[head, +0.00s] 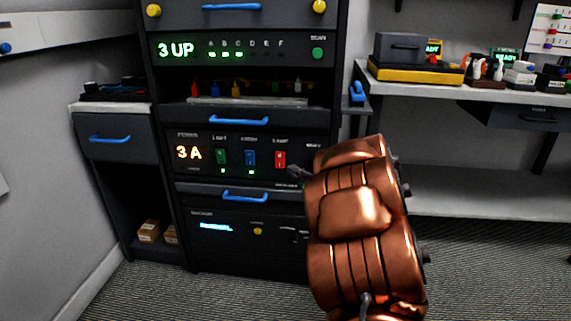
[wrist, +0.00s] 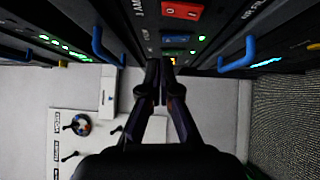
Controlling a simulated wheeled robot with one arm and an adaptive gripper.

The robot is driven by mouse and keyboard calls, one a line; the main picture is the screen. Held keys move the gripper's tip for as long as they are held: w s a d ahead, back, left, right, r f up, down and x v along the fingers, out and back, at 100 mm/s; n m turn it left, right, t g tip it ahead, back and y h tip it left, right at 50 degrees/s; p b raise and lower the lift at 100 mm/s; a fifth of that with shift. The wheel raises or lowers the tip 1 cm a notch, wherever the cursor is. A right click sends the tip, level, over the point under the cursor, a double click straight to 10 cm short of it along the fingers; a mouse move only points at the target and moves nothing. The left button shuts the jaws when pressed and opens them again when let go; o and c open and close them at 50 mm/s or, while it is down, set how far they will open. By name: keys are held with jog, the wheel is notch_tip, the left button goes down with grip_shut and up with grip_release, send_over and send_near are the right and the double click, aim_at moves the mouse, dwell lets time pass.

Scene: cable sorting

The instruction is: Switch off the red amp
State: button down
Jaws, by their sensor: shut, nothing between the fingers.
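The red amp switch (head: 280,159) is a rocker, rightmost of three on the power panel of the dark rack. It shows larger at the top of the wrist view (wrist: 182,11), marked I and 0. Which side is pressed in I cannot tell. My gripper (head: 293,171) is shut and empty, just below and right of the red switch in the head view. In the wrist view the fingertips (wrist: 160,62) are together below the blue switch (wrist: 176,38). Contact with the panel is not clear. My arm hides the rack's lower right.
The panel also has a green switch (head: 221,158) and an orange display (head: 189,153) reading 3 A. Small green lights sit by the green and blue switches; I see none by the red. Blue drawer handles (head: 239,120) stick out above and below (head: 245,196). A bench (head: 440,95) stands right.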

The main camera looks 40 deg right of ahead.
jog(key=shift+s+d+r+p, duration=0.15)
jog(key=shift+s+p, duration=0.25)
jog(key=shift+s, duration=1.55)
